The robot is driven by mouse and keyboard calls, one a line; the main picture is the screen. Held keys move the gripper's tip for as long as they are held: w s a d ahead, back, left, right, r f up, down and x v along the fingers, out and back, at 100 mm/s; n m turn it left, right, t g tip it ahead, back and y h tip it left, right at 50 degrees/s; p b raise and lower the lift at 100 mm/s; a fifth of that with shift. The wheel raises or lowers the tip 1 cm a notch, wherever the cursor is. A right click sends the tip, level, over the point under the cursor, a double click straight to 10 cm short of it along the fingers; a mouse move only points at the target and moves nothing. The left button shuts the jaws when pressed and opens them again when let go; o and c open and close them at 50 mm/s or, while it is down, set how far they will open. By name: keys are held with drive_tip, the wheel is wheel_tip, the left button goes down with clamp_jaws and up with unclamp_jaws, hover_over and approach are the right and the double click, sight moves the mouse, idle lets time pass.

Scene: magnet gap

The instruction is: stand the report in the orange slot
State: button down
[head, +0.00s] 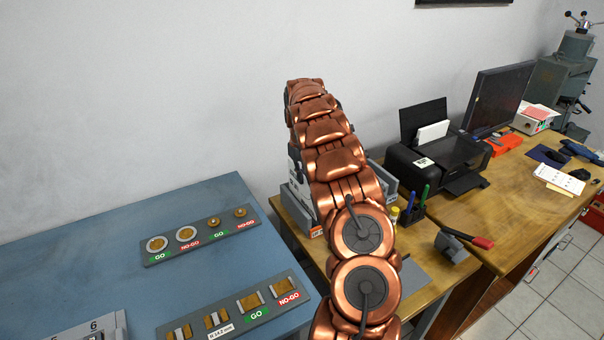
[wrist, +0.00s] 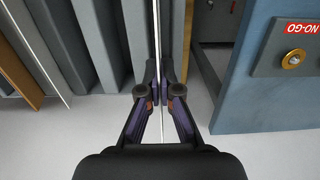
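In the wrist view my gripper (wrist: 160,88) is shut on a thin white sheet seen edge-on, which I take to be the report (wrist: 156,35). The sheet runs upright between the two fingers. Grey upright dividers (wrist: 113,45) stand just left of the fingers. In the head view a grey rack (head: 301,207) is mostly hidden behind my copper arm, with a small orange label (head: 316,233) low on its front. My gripper is hidden there too. I cannot tell which compartment is the orange slot or whether the sheet is in one.
A blue bench (head: 120,228) with gauge blocks (head: 202,236) lies left of my arm. On the wooden desk (head: 522,190) are a black printer (head: 437,150), a pen holder (head: 411,211) and a monitor (head: 498,97). The wall (head: 150,90) is close behind the rack.

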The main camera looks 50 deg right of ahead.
sight(302, 186)
drive_tip(key=shift+f+b, duration=0.85)
drive_tip(key=shift+f, duration=1.35)
drive_tip(key=c, duration=1.9)
unclamp_jaws()
drive_tip(key=o, duration=0.7)
drive_tip(key=shift+c, duration=0.2)
drive_tip(key=r, duration=1.2)
drive_tip(key=shift+w+d, duration=0.1)
drive_tip(key=shift+w, duration=0.1)
